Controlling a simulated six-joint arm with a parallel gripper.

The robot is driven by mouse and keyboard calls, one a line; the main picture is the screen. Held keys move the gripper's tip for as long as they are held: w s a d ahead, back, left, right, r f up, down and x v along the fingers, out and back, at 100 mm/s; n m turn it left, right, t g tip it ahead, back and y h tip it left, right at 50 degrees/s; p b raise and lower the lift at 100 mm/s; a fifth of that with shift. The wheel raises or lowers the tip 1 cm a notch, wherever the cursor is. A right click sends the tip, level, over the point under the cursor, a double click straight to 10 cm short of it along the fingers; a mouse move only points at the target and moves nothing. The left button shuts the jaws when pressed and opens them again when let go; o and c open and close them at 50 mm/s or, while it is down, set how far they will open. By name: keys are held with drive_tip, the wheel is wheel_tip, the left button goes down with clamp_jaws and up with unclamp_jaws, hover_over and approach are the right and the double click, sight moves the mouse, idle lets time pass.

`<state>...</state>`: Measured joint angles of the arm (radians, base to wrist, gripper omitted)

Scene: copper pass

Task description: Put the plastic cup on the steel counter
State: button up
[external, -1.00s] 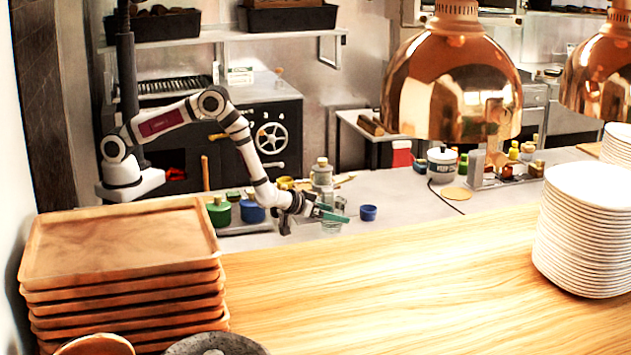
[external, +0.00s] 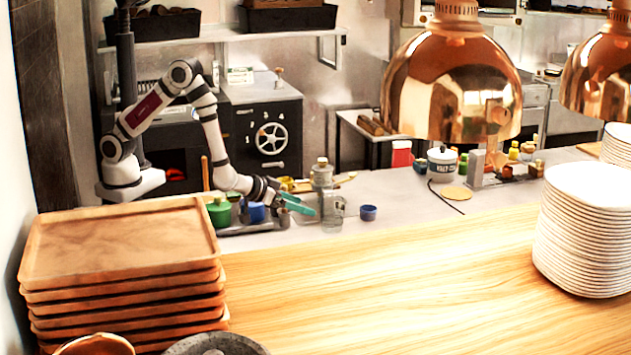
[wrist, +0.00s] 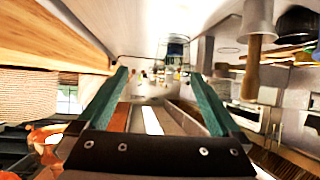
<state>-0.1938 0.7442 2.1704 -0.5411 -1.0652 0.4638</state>
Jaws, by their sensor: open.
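A clear see-through cup (external: 334,212) stands upright on the steel counter (external: 405,195), just left of a small blue cup (external: 368,212). In the wrist view the clear cup (wrist: 177,48) is ahead of the fingers, slightly right of the middle, with something blue showing at it. My gripper (external: 302,207) has teal fingers and is just left of the clear cup in the external view. In the wrist view my gripper (wrist: 158,74) is open, and nothing is held between its fingers. The tips appear short of the cup.
A green jar (external: 219,212), a blue jar (external: 254,212) and a grey bottle (external: 321,174) stand near my arm. A wooden ledge (external: 400,270) borders the counter in front, with stacked trays (external: 120,245) and plates (external: 590,230). A copper lamp (external: 455,85) hangs above.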

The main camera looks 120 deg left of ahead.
drive_tip(key=d+r+m+t+h, duration=0.1)
drive_tip(key=d+r+m+h, duration=0.25)
drive_tip(key=d, duration=0.35)
drive_tip(key=d+r+m+h, duration=0.2)
drive_tip(key=d+r+h, duration=0.15)
drive_tip(key=d, duration=0.35)
drive_tip(key=s+d+r+m+g+h, duration=0.2)
drive_tip(key=s+d+m+h, duration=0.15)
drive_tip(key=s+d, duration=0.25)
drive_tip(key=s+a+r+m+g+y, duration=0.1)
drive_tip(key=s+r+m+g, duration=0.1)
drive_tip(key=s, duration=1)
drive_tip(key=s+r+m+g+y, duration=0.1)
drive_tip(key=s+m+g, duration=0.3)
drive_tip(key=s, duration=0.8)
drive_tip(key=shift+s+a+r+m+g, duration=0.2)
drive_tip(key=shift+a+r+m+g, duration=0.15)
drive_tip(key=shift+r+m, duration=0.25)
drive_tip(key=shift+y, duration=0.25)
